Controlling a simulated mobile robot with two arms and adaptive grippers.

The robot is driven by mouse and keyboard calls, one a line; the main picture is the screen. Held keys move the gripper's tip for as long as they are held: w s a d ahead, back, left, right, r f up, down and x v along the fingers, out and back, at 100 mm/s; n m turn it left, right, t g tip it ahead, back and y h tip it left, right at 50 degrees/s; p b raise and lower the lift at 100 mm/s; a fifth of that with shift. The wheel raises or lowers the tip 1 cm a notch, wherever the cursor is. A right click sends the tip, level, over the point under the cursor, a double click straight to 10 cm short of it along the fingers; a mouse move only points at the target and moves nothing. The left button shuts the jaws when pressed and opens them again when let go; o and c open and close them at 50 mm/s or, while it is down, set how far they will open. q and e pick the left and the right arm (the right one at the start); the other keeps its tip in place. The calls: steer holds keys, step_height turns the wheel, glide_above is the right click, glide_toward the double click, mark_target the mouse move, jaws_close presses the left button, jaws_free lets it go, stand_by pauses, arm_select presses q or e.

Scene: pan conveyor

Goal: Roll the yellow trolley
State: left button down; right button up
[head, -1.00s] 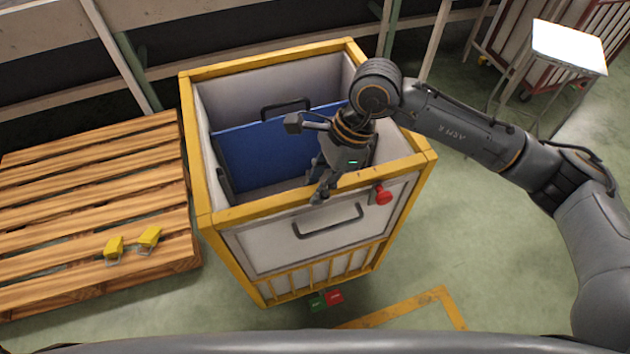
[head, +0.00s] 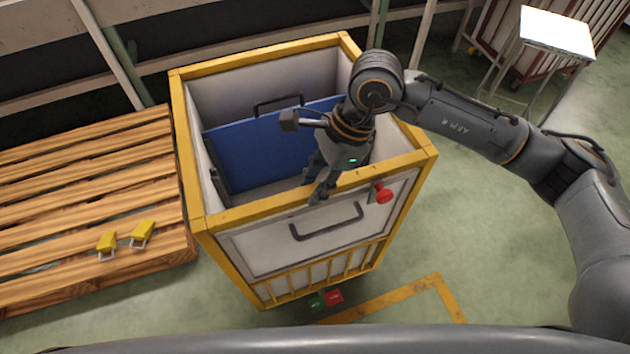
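The yellow trolley (head: 264,207) stands upright in the middle of the head view. It is a tall box with a yellow frame, pale walls and an open top. A dark handle (head: 327,222) and a red knob (head: 383,193) are on its near face. My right gripper (head: 318,185) is at the trolley's near top rim, with its fingers pointing down, one over the rim and one on the inner side. It appears shut on the rim; the finger contact is partly hidden. My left gripper is not in view.
A blue panel (head: 262,150) with a dark handle stands inside the trolley. A wooden pallet (head: 90,190) with two yellow pieces lies close on the left. A white-topped stand (head: 556,32) is at the back right. Green floor with a yellow line (head: 385,297) is clear on the right.

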steer(key=shift+o, duration=1.2)
steer(key=shift+r, duration=0.15)
steer(key=v, duration=1.1)
steer(key=shift+d+r, duration=0.25)
steer(key=shift+r, duration=0.1)
steer(key=shift+w, duration=0.1)
